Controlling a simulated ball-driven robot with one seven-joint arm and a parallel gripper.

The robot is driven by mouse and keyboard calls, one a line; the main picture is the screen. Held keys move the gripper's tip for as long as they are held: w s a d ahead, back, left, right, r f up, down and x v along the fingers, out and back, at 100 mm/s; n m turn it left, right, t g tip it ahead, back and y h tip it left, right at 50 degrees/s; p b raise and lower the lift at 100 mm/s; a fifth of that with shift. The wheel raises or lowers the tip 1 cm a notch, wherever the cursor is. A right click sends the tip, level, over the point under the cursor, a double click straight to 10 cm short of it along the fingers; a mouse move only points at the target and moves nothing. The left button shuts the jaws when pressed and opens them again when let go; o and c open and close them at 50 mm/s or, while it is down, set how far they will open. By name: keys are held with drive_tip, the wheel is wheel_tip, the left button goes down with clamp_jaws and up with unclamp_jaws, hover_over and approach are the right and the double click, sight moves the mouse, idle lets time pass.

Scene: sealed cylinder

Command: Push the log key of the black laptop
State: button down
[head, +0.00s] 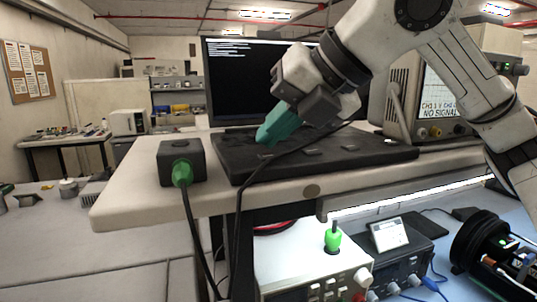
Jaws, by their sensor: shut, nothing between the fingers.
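The black laptop has a dark screen (235,85) with small white text at its top left. Its black base (375,157) lies flat on a pale shelf, with a few raised keys on top. The key labels are too small to read, so I cannot tell which is the log key. My gripper (264,142) has teal fingers, shut and empty. It points down and left at the left part of the base, with its tips at or just above the surface. I cannot tell whether they touch. My arm hides the right part of the screen.
A black box (182,162) with a green connector and cable stands left of the laptop on the pale shelf (130,202). A black cable crosses the base's front. An instrument reading NO SIGNAL (442,100) stands at right. More devices sit below on a blue surface.

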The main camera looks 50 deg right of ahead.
sight(274, 156)
drive_tip(key=shift+f+b, duration=0.4)
drive_tip(key=shift+b, duration=0.15)
idle(0.5)
drive_tip(key=shift+r, duration=0.15)
drive_tip(key=shift+r+p, duration=0.3)
drive_tip(key=shift+r, duration=0.45)
wheel_tip(274, 156, up, 6)
drive_tip(key=p, duration=0.2)
drive_tip(key=shift+p, duration=0.35)
